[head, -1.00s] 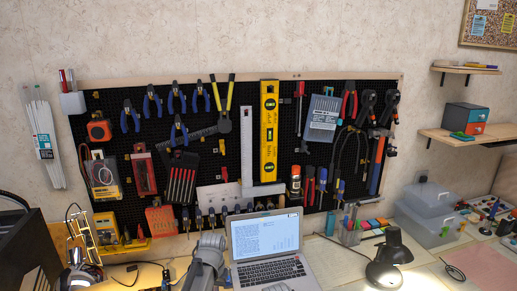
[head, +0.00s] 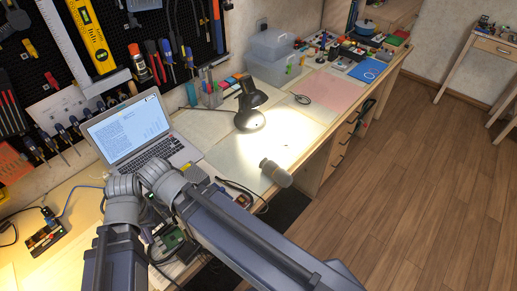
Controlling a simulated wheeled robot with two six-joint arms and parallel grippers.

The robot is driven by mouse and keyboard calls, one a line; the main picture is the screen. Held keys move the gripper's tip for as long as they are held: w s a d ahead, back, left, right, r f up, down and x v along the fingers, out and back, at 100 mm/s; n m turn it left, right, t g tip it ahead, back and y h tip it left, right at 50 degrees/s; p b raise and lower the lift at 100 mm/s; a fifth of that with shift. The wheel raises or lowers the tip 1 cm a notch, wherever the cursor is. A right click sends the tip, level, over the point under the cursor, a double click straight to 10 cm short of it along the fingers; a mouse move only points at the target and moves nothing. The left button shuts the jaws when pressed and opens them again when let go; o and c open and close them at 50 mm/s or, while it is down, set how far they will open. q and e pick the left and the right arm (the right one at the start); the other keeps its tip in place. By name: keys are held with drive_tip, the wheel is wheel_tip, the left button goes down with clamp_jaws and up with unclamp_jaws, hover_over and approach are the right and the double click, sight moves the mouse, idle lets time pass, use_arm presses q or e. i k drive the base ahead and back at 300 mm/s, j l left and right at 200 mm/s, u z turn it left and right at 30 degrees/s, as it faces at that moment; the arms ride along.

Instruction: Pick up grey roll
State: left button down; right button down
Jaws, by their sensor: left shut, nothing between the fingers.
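A short pale grey cylinder (head: 275,173), which looks like the grey roll, lies on the worktable near its front edge, right of centre. Nothing touches it. Parts of my arm with ribbed grey joints rise from the bottom edge, left of the roll. A long dark link of mine runs down to the right, in front of the table edge. My left gripper is shut and empty; its fingertips are hard to make out among these parts. My right gripper is not in view.
A laptop (head: 130,127) stands left of the roll. A black desk lamp (head: 250,112) stands behind it. Cables and a green circuit board (head: 172,238) lie by my arm. Clear boxes (head: 277,66) stand farther back. Open wooden floor (head: 430,190) is at right.

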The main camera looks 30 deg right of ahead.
sight(270, 168)
drive_tip(key=z, duration=0.45)
drive_tip(key=k+z, duration=0.15)
drive_tip(key=z, duration=0.8)
drive_tip(key=k+l+z, duration=0.1)
drive_tip(key=z, duration=0.4)
drive_tip(key=l+z, duration=0.1)
drive_tip(key=z, duration=0.35)
